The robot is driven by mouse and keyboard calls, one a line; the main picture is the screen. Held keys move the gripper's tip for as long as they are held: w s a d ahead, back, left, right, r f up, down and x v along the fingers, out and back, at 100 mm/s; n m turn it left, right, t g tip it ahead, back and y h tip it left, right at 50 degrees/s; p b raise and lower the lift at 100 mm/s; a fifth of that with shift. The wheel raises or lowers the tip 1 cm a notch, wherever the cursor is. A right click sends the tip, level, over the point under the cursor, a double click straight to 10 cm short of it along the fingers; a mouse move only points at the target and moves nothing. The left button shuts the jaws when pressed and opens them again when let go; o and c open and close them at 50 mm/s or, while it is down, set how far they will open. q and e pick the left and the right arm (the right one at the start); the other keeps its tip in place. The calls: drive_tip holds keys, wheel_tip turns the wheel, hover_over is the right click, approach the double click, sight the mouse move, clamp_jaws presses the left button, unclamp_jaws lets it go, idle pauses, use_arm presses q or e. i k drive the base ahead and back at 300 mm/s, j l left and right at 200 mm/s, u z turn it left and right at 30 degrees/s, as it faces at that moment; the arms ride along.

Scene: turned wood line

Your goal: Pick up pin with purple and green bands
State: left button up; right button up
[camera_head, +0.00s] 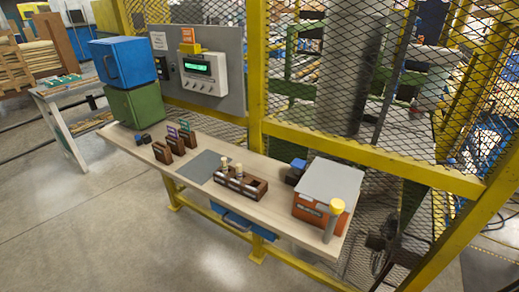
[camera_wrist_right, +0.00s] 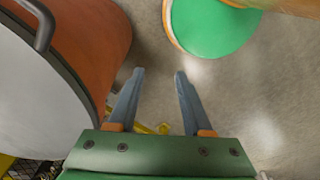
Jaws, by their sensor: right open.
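No pin with clear purple and green bands can be made out in the head view. Pale pegs (camera_head: 224,164) stand in a dark wooden tray (camera_head: 257,188) on the bench, too small to show bands. Small brown wooden blocks (camera_head: 163,153) stand left of the grey mat, with a purple card (camera_head: 172,132) and a green card (camera_head: 186,126) above two of them. My right gripper (camera_wrist_right: 159,75) shows only in the right wrist view, with its two fingers apart and nothing between them. My left gripper is not in view.
The bench (camera_head: 130,148) holds a grey mat (camera_head: 203,167), an orange box with grey lid (camera_head: 309,212), a yellow-topped post (camera_head: 335,207) and a green box (camera_head: 135,105). In the wrist view, an orange rounded body (camera_wrist_right: 95,45) is left and a green disc (camera_wrist_right: 212,32) upper right.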

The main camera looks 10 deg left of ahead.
sight(224, 160)
drive_tip(key=i+j+z, duration=0.3)
drive_tip(key=i+z, duration=0.15)
drive_tip(key=i, duration=0.15)
drive_tip(key=i+j+z, duration=0.4)
drive_tip(key=j+z, duration=0.1)
drive_tip(key=j, duration=0.3)
drive_tip(key=k+j+z, duration=0.1)
drive_tip(key=j, duration=0.3)
drive_tip(key=k+j+z, duration=0.15)
drive_tip(key=j, duration=0.25)
drive_tip(key=k+j+z, duration=0.1)
drive_tip(key=j, duration=0.3)
drive_tip(key=k+j+z, duration=0.1)
drive_tip(key=j, duration=0.25)
drive_tip(key=k+j+z, duration=0.1)
drive_tip(key=j, duration=0.25)
drive_tip(key=k, duration=0.05)
